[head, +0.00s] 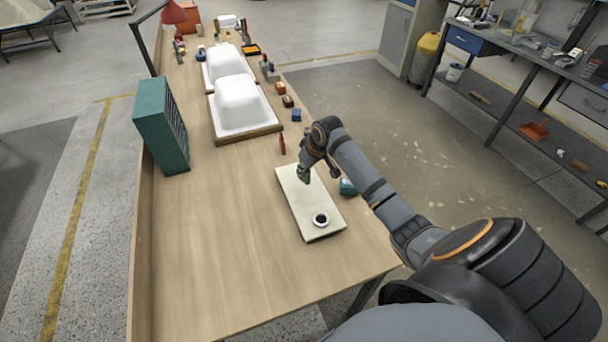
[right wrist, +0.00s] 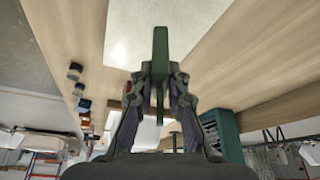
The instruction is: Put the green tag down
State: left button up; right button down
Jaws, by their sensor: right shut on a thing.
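My right gripper (head: 304,168) is shut on the green tag (head: 303,177) and holds it over the far end of a pale board (head: 302,208) on the bench. In the right wrist view the tag (right wrist: 160,50) stands out between the fingers (right wrist: 160,80), a thin dark green plate seen edge-on. I cannot tell from these views whether the tag touches the board. My left gripper is not in view.
A small dark cup (head: 321,219) with a light rim stands on the board's near end. White tub shells (head: 237,104) and a green rack (head: 162,125) stand farther back. The wooden bench (head: 210,250) is clear at the front left.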

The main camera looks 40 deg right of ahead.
aim_at(304, 176)
jog(key=shift+w+f, duration=0.2)
jog(key=shift+f, duration=0.1)
notch_tip(304, 176, down, 3)
jog(key=shift+r+p, duration=0.2)
jog(key=shift+p, duration=0.45)
jog(key=shift+f, duration=0.25)
jog(key=shift+f, duration=0.15)
jog(key=c, duration=1.3)
grip_release()
jog(key=shift+c, duration=0.2)
jog(key=shift+d, duration=0.1)
jog(key=v, duration=1.2)
jog(key=shift+b, duration=0.4)
